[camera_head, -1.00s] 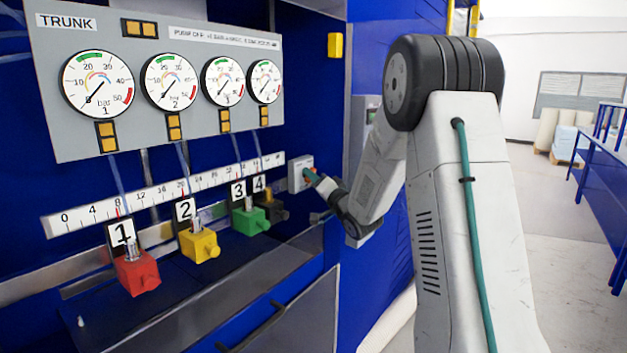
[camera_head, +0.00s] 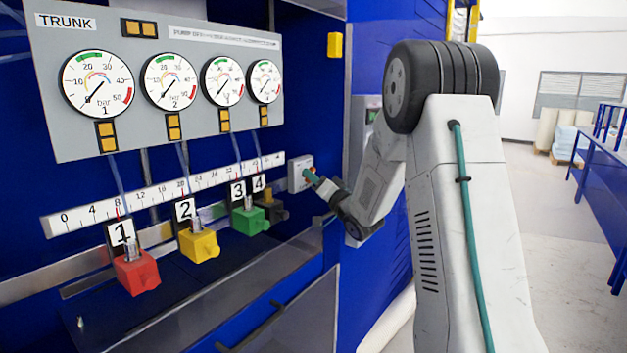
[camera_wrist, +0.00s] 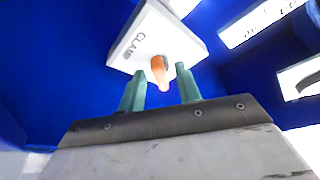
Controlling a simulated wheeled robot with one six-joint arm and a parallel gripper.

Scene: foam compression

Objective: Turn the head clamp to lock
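The head clamp is a light grey box marked "CLAMP" (camera_wrist: 138,42) with an orange lever (camera_wrist: 160,72) on its face. In the head view the clamp box (camera_head: 297,172) is mounted on the blue machine, right of the numbered scale. My gripper (camera_wrist: 160,82) has two green fingers, spread apart, one on each side of the lever. A gap shows between the lever and each finger, so the gripper is open. In the head view my gripper (camera_head: 312,178) is close in front of the clamp box, and its fingers partly hide the lever.
A grey gauge panel (camera_head: 205,125) marked "TRUNK" hangs above the scale (camera_head: 150,197). Red (camera_head: 137,272), yellow (camera_head: 199,245) and green (camera_head: 250,222) numbered blocks sit left of the clamp, with a dark one behind. A blue cabinet wall (camera_head: 400,270) stands close right of my gripper.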

